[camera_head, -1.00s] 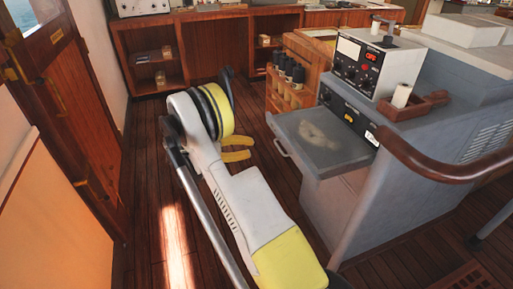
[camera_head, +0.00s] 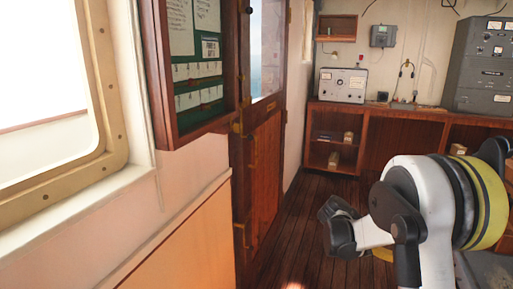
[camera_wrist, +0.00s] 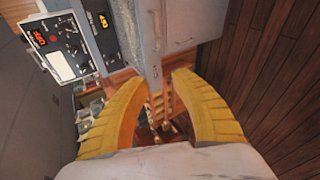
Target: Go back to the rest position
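My gripper (camera_wrist: 160,80) shows in the wrist view as two yellow fingers, spread apart with nothing between them. Beyond the fingers are a grey cabinet edge and a wooden rack. In the head view my white and yellow arm is at the lower right. It hides most of the gripper there, with only a bit of yellow showing low beside the arm.
The grey console (camera_wrist: 178,25) and an instrument box (camera_wrist: 60,45) with a red display are close beyond the gripper. A wooden door (camera_head: 262,170) and a notice board (camera_head: 195,70) are on the left. Low wooden shelves (camera_head: 385,140) stand at the back. The plank floor (camera_head: 300,225) between is clear.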

